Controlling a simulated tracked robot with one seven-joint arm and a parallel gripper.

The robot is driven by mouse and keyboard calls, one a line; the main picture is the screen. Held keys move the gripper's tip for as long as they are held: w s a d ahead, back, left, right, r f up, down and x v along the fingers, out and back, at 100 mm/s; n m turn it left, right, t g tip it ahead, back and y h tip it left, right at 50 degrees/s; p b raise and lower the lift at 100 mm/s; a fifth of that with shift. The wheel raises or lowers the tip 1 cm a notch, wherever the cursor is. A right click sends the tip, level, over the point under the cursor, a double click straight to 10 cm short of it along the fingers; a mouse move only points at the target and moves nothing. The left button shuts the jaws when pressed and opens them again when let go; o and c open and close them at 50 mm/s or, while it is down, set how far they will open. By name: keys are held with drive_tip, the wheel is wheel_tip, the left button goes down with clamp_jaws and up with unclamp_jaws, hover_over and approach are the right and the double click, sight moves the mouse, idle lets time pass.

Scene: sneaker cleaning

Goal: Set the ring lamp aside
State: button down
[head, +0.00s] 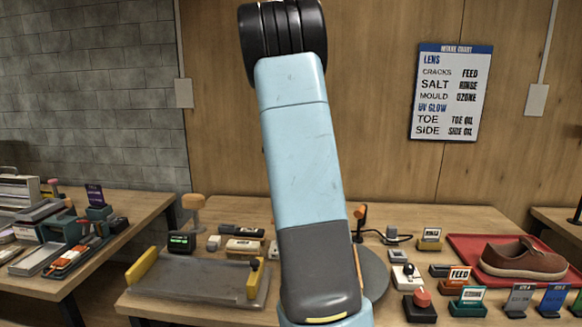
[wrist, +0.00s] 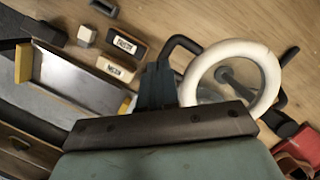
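The ring lamp, a thick white ring (wrist: 188,86), shows in the wrist view just right of my gripper's fingers. Black curved tubing (wrist: 182,44) runs behind it on both sides, and a grey stemmed thing (wrist: 228,75) shows through its opening. I do not make out the white ring in the head view. My gripper's dark fingers (wrist: 156,84) stand close together at the middle of its dark bar, left of the ring. Whether they hold the tubing or part of the lamp is unclear. My arm hides the gripper in the head view.
A grey round disc (head: 374,272) lies right of my arm. A grey tray with yellow ends (head: 200,283) is at left. A red tray (head: 467,246) with a brown shoe (head: 524,258) is at right.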

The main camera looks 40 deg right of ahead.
drive_tip(key=shift+d, duration=0.1)
drive_tip(key=s+a+r, duration=0.1)
drive_tip(key=s+r, duration=0.5)
drive_tip(key=r, duration=0.4)
drive_tip(key=shift+a+r, duration=0.35)
drive_tip(key=shift+s, duration=0.1)
idle(0.4)
